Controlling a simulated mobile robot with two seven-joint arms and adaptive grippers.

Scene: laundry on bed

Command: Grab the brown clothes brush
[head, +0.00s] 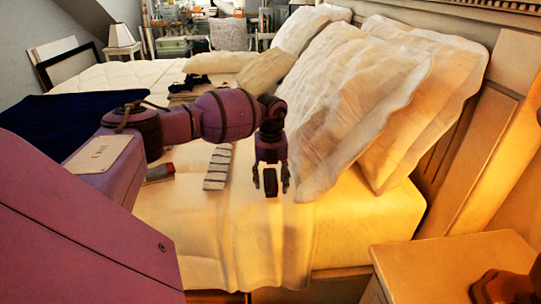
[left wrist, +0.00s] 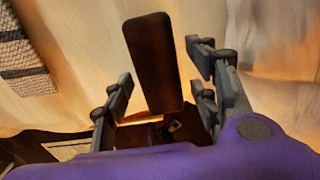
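The brown clothes brush (head: 271,184) is a dark brown, narrow block near the front edge of the bed. In the left wrist view its long, rounded brown back (left wrist: 152,60) fills the gap between my fingers. My left gripper (head: 270,187) points down at it, with one finger on each side. The fingers look apart, with gaps between them and the brush in the left wrist view. Its lower end is partly hidden among dark shapes there. My right gripper is not in view.
A striped folded cloth (head: 218,167) lies left of the brush. Large white pillows (head: 355,105) lean at the right. A dark blue cloth (head: 60,122) covers the bed's left side. A wooden nightstand (head: 450,262) stands at the front right.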

